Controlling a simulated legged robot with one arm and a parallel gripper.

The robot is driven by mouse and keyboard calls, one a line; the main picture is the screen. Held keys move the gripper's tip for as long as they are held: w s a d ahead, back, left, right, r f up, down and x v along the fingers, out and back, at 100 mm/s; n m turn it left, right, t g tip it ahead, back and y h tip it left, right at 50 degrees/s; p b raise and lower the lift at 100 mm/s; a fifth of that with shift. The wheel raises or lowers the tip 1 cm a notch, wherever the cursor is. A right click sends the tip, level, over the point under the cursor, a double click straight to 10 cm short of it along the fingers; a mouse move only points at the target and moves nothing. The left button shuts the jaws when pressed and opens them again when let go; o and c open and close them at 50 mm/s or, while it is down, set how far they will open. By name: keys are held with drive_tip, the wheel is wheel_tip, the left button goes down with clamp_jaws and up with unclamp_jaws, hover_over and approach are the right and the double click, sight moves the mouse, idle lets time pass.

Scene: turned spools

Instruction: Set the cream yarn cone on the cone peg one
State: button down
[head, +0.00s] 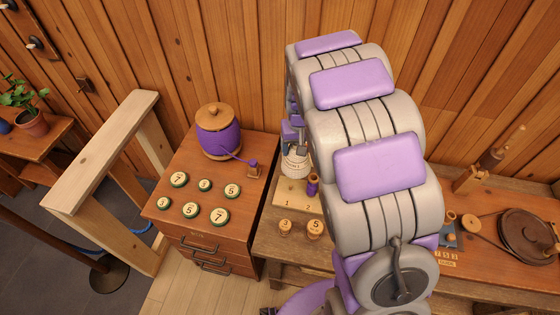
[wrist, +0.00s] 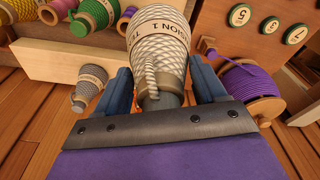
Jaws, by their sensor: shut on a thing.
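The cream yarn cone (wrist: 158,50) is wrapped in pale netted yarn, with a printed band partly reading "ION 1". In the wrist view my gripper (wrist: 162,78) is shut on its narrow grey end, one dark blue finger on each side. In the head view my gripper (head: 295,132) holds the cone (head: 295,163) just behind a pale wooden peg board (head: 290,193) marked 1 and 2. A purple spool (head: 312,185) stands near the 2. Peg one is not visible, and I cannot tell whether the cone touches the board.
A drawer cabinet (head: 200,225) on the left bears a purple yarn spool (head: 218,133) and several numbered discs. Two small wooden numbered pieces (head: 315,228) sit in front of the board. A brown wheel (head: 525,235) lies at right. My arm hides the bench's middle.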

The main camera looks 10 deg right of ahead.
drive_tip(key=w+f+n, duration=0.1)
drive_tip(key=f, duration=0.2)
drive_tip(key=w+f+n+b, duration=0.1)
drive_tip(key=f+n, duration=0.1)
drive_tip(key=f, duration=0.2)
drive_tip(key=w+f+n, duration=0.1)
drive_tip(key=f, duration=0.2)
drive_tip(key=shift+w+f+n+y+b, duration=0.2)
drive_tip(key=shift+w+n+y+b, duration=0.05)
drive_tip(key=shift+n+y+b, duration=0.1)
drive_tip(key=shift+a+f, duration=0.3)
drive_tip(key=shift+a, duration=0.05)
drive_tip(key=f, duration=0.2)
drive_tip(key=f+b, duration=0.1)
drive_tip(key=f, duration=0.1)
drive_tip(key=shift+d+f, duration=0.2)
drive_tip(key=shift+f, duration=0.2)
drive_tip(key=shift+a, duration=0.25)
drive_tip(key=shift+d, duration=0.15)
drive_tip(key=shift+d, duration=0.2)
drive_tip(key=shift+a, duration=0.25)
